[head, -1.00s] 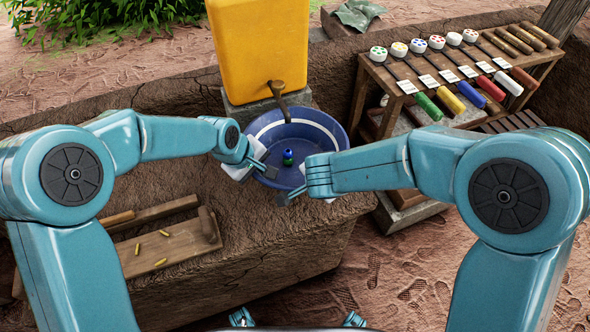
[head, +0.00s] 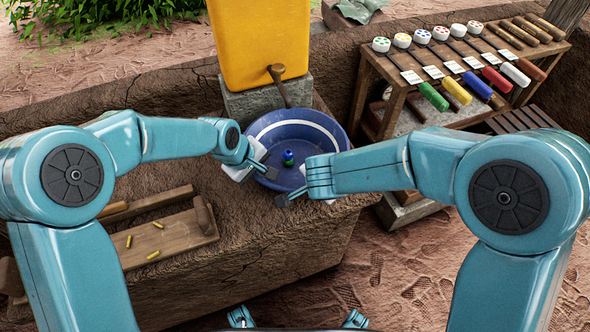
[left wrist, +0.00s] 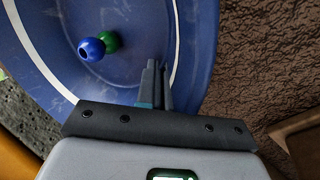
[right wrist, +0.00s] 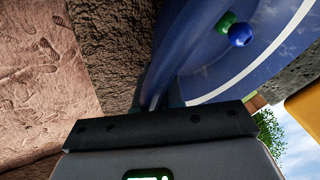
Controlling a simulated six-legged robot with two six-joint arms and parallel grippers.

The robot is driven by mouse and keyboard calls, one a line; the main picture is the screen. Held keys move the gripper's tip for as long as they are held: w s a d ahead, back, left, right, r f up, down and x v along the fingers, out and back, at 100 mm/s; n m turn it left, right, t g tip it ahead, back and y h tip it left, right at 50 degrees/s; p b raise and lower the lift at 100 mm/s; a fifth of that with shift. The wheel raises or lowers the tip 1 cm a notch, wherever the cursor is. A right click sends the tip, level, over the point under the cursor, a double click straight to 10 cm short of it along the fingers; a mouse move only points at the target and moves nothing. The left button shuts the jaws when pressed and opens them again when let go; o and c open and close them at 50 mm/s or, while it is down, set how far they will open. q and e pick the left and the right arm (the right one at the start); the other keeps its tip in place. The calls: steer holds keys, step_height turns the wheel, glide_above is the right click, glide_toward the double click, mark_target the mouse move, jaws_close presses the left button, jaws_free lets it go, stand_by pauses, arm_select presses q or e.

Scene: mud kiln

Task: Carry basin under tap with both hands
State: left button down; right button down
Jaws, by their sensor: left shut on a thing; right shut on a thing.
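The blue basin (head: 312,148) with a white band inside sits between my arms, in front of the tap (head: 278,82). The tap's lower end shows just at the basin's far rim. My left gripper (head: 268,173) is shut on the basin's near left rim; the left wrist view shows the fingers (left wrist: 155,86) pinching the basin wall (left wrist: 200,45). My right gripper (head: 284,200) is shut at the near right rim; its fingertips are partly hidden behind the basin wall (right wrist: 185,50) in the right wrist view. A small blue and green object (head: 288,158) lies inside the basin.
A yellow tank (head: 258,40) stands on a grey block (head: 250,104) behind the basin. A wooden rack (head: 365,90) with several coloured rolls and tools stands right. A wooden tray (head: 185,238) with small yellow pieces lies on the mud ledge (head: 235,255) at left.

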arm_select(q)
steer(key=c, duration=1.3)
jaws_free()
steer(key=shift+p, duration=0.3)
arm_select(e)
steer(key=c, duration=1.3)
jaws_free()
arm_select(q)
steer(key=shift+o, duration=0.2)
arm_select(e)
steer(key=shift+o, duration=0.2)
steer(key=shift+s+r, duration=0.1)
arm_select(q)
steer(key=v, duration=1.2)
arm_select(e)
steer(key=v, duration=1.1)
steer(key=shift+s+r, duration=0.2)
steer(key=shift+r, duration=0.15)
